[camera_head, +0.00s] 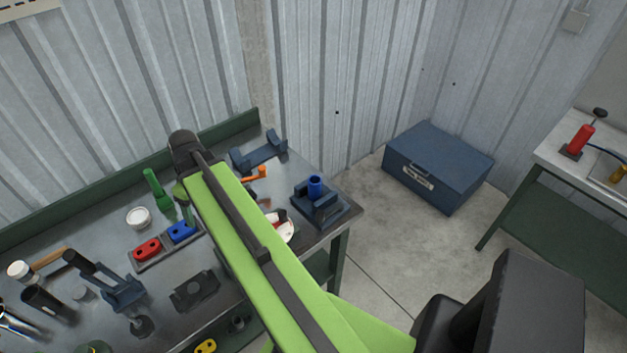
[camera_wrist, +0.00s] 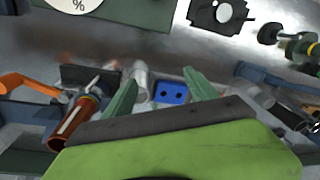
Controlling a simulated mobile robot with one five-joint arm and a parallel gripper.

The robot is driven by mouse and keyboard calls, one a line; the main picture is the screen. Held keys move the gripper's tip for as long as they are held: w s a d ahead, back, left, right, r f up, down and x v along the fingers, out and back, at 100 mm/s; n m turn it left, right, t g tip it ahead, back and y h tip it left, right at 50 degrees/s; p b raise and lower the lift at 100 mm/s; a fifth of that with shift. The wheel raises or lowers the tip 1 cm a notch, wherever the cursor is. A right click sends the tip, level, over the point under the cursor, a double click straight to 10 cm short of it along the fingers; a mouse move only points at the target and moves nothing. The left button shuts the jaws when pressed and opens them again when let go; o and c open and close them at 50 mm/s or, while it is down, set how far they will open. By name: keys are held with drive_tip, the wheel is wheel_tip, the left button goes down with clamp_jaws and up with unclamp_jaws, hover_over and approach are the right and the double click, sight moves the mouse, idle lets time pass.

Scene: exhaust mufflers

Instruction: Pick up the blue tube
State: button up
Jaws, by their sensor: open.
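A short blue tube (camera_head: 315,186) stands upright in a dark blue fixture (camera_head: 327,214) near the bench's right corner. I cannot make it out in the wrist view. My arm reaches over the bench to the left of it. My gripper (camera_wrist: 158,84) is open, with two green fingers spread apart and nothing visible between their tips. In the head view my arm hides most of the gripper, well left of the tube. A blue block with two holes (camera_head: 181,232) shows beside the arm; in the wrist view a blue block (camera_wrist: 171,93) appears beyond and between the fingers.
The metal bench (camera_head: 105,236) holds a red block (camera_head: 147,249), a green bottle (camera_head: 157,190), a white tin (camera_head: 138,217) and an orange tool (camera_head: 256,173). A dark blue bracket (camera_head: 259,151) stands behind. A blue chest (camera_head: 436,166) sits on the floor.

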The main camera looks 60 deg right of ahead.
drive_tip(key=s+d+r+n+t+p, duration=0.1)
drive_tip(key=s+d+r, duration=0.1)
drive_tip(key=s+d, duration=0.35)
drive_tip(key=s+d+r+p, duration=0.2)
drive_tip(key=d, duration=0.7)
drive_tip(key=s+d+r+n+t+p, duration=0.1)
drive_tip(key=s+d+r, duration=0.2)
drive_tip(key=d, duration=0.4)
drive_tip(key=n+t+p, duration=0.2)
drive_tip(key=p, duration=0.1)
approach(316, 179)
drive_tip(key=shift+y, duration=0.3)
drive_tip(key=b+x, duration=0.5)
drive_tip(key=b, duration=0.3)
drive_tip(key=b+x, duration=0.6)
drive_tip(key=b, duration=0.2)
drive_tip(key=shift+d+f, duration=0.2)
drive_tip(key=shift+f, duration=0.15)
drive_tip(key=shift+r, duration=0.2)
clamp_jaws()
drive_tip(key=shift+r, duration=0.15)
